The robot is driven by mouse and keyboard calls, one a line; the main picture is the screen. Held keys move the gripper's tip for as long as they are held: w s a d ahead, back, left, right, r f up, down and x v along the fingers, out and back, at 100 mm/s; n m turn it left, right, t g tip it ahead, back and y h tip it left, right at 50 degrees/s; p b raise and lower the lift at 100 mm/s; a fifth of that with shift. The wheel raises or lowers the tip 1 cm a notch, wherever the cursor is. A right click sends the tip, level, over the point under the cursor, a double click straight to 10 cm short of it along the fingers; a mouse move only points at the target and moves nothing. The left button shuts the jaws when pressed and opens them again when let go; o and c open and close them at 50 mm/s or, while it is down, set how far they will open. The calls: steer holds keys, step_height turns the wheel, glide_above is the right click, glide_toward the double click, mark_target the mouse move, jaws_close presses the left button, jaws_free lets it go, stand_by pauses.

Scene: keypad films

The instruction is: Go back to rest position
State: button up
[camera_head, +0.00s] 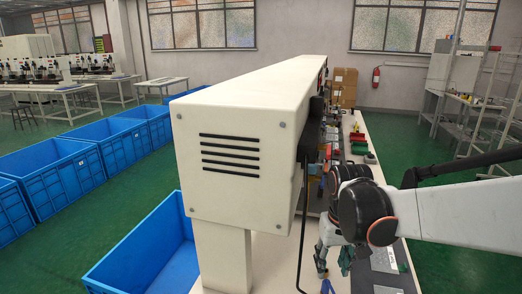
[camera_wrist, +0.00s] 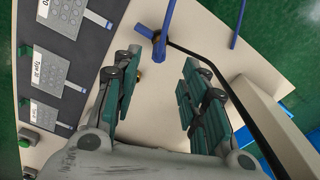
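My gripper (camera_head: 333,262) hangs at the end of my arm over the worktable, right of the big cream machine housing. In the wrist view my gripper (camera_wrist: 158,75) has its two teal-padded fingers well apart, with bare table showing between them. Grey keypads (camera_wrist: 47,68) with white labels lie in a row on a dark mat (camera_wrist: 92,45) at the left of the wrist view. A keypad panel (camera_head: 384,260) also shows in the head view, right of my gripper. My gripper is apart from the keypads.
The cream machine housing (camera_head: 250,100) stands close on the left. A black rod (camera_wrist: 225,75) with a blue end crosses beyond the fingers. Blue crates (camera_head: 55,170) line the left floor. Boxes (camera_head: 343,87) and a fire extinguisher (camera_head: 376,77) are at the back.

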steer(key=s+r+t, duration=0.3)
steer(key=s, duration=0.3)
steer(key=s+r+t, duration=0.3)
steer(key=s, duration=0.4)
steer(key=shift+s+r, duration=0.25)
steer(key=shift+r, duration=0.1)
steer(key=shift+c, duration=0.6)
